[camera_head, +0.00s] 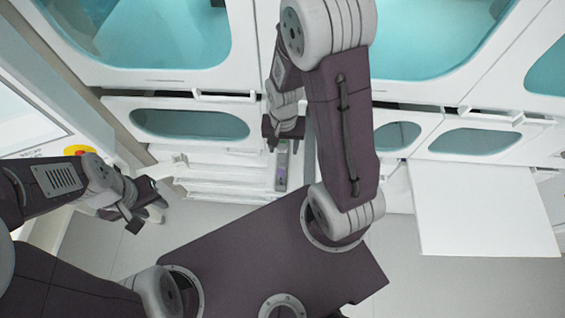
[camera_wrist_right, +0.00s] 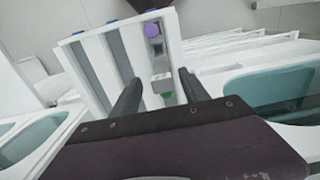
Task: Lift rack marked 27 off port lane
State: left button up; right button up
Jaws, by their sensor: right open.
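A narrow grey rack (camera_head: 281,172) with a purple-topped tube stands on the white lane track, below my right gripper in the head view. In the right wrist view the rack (camera_wrist_right: 158,62) shows a purple cap at its far end and a green spot near its near end. No number on it is readable. My right gripper (camera_wrist_right: 160,80) is open, with one dark finger to each side of the rack's near part; I cannot tell whether they touch it. It also shows in the head view (camera_head: 284,143). My left gripper (camera_head: 142,214) hangs at the left, away from the rack.
The white track (camera_wrist_right: 88,62) has grey lanes and blue marks along its far edge. White stepped rails (camera_head: 220,175) lie left of the rack in the head view. A white shelf (camera_head: 485,210) juts out at the right. Cabinets with teal windows (camera_head: 188,124) stand behind.

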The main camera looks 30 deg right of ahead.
aim_at(282, 162)
notch_tip(282, 162, down, 3)
jog(key=shift+a, duration=0.15)
jog(key=shift+w+f, duration=0.2)
jog(key=shift+f, duration=0.15)
jog(key=shift+r, duration=0.1)
grip_shut()
